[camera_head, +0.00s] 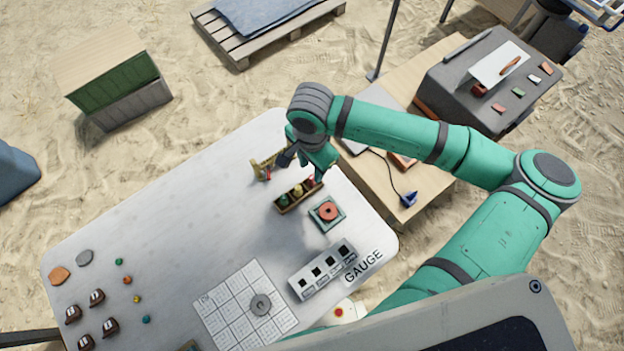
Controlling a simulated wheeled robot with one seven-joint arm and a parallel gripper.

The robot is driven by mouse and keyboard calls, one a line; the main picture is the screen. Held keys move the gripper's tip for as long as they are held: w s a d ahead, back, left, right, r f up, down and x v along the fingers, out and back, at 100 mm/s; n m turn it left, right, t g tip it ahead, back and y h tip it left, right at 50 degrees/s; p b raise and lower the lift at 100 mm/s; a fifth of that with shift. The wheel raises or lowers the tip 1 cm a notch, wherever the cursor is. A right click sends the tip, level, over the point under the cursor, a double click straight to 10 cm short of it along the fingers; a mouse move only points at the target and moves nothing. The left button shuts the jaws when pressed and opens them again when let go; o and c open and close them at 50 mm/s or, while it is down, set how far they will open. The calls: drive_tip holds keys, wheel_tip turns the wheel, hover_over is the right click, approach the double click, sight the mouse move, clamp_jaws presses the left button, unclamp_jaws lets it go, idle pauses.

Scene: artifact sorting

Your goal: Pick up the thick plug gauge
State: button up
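A small wooden rack (286,209) stands on the white table, holding small upright pieces with green (283,199), yellow (297,190) and red (310,182) tops. These look like plug gauges, but I cannot tell which is the thick one. My gripper (304,168) hangs at the end of my green arm, just behind and above the rack in the picture. Its fingers are small and partly hidden by the wrist, so their opening and any contact with the pieces cannot be made out.
A brass-coloured stand (262,170) is close left of my gripper. A green square block with a red ring (328,212) and a grey gauge block with square holes (323,270) lie in front. A gridded sheet (232,310) holds a grey ring. The table's middle left is clear.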

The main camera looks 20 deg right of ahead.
sight(312, 177)
drive_tip(key=shift+s+d+f, duration=0.1)
drive_tip(key=shift+f, duration=1.25)
drive_tip(key=shift+s+f, duration=0.1)
drive_tip(key=shift+f, duration=1.45)
clamp_jaws()
